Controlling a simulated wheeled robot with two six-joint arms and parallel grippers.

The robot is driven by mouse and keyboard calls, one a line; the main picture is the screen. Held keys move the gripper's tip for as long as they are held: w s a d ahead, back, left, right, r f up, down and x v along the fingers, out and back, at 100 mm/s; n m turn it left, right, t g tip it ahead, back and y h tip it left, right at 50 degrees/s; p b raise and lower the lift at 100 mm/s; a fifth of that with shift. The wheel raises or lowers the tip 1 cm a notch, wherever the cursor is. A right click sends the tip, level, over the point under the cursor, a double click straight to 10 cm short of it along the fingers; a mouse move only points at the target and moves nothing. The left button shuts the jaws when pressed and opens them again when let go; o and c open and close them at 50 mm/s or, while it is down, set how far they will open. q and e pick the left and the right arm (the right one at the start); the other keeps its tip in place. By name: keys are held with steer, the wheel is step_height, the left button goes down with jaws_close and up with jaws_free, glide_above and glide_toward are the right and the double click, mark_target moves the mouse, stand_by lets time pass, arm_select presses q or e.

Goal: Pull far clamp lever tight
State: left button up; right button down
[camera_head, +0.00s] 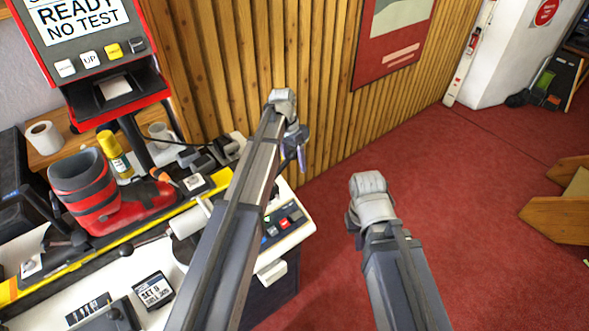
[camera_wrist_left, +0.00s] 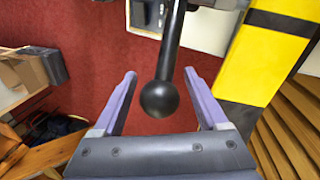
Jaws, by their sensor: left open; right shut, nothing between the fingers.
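A black clamp lever with a round ball knob (camera_wrist_left: 160,99) shows in the left wrist view. It hangs down from the top of the picture, and the ball sits between the fingers. My left gripper (camera_wrist_left: 160,78) is open, with one purple finger on each side of the lever and a visible gap to both. In the head view my left gripper (camera_head: 301,157) is at the far right end of the bench, partly hidden by my own arm. I cannot make out this lever there. My right arm shows at the lower right; its gripper is out of view.
A red and black ski boot (camera_head: 98,190) stands on the bench by a yellow-black bar (camera_head: 150,236), which also shows in the wrist view (camera_wrist_left: 250,68). A yellow bottle (camera_head: 114,153) and a red display machine (camera_head: 92,57) are behind.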

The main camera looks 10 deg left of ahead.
arm_select(q)
steer(key=shift+d+f, duration=0.1)
steer(key=shift+f, duration=0.25)
jaws_close()
stand_by(0.4)
stand_by(0.9)
